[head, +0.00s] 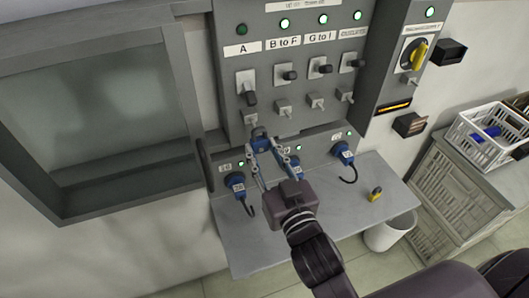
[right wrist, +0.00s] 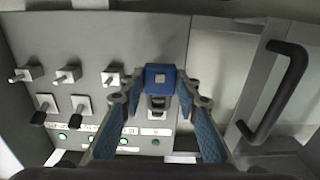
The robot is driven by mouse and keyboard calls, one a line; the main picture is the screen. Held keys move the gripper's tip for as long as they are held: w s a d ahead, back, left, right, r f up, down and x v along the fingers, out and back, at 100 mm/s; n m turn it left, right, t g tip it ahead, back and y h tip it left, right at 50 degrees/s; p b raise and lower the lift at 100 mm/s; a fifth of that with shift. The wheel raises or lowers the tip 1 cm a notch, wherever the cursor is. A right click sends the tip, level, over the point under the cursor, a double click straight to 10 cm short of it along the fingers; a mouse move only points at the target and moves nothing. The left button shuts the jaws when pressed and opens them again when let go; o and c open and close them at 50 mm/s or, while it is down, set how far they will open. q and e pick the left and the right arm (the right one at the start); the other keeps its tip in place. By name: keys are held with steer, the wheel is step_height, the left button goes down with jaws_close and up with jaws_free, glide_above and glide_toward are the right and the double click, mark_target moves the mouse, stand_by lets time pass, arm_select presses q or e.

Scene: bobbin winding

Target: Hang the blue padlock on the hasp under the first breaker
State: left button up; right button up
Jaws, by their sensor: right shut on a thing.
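My right gripper (head: 270,157) is shut on the blue padlock (head: 260,141), just below the hasp (head: 250,117) under the first breaker (head: 247,88), labelled A. In the right wrist view the padlock (right wrist: 160,75) sits between the two fingertips of the gripper (right wrist: 158,88), in line with the first breaker's column. It hides the hasp there. I cannot tell whether the shackle touches the hasp. In the head view the other hasps (head: 283,107) stand in a row to the right. My left gripper is not in view.
Blue plugs (head: 235,184) with dark cables line the lower panel, close to my right gripper. A yellow object (head: 375,194) lies on the grey shelf (head: 300,230). A white crate (head: 478,150) stands at right. A cabinet door handle (right wrist: 276,92) shows in the right wrist view.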

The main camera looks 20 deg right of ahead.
steer(key=shift+w+p, duration=0.45)
steer(key=shift+w, duration=0.85)
steer(key=shift+w, duration=0.25)
steer(key=shift+w+a, duration=0.1)
steer(key=shift+w, duration=0.75)
steer(key=shift+f, duration=0.6)
stand_by(0.4)
steer(key=o, duration=1.4)
steer(key=shift+c, duration=0.2)
steer(key=shift+s, duration=0.1)
steer(key=s, duration=1.2)
steer(key=shift+d, duration=0.2)
steer(key=shift+w+r, duration=0.1)
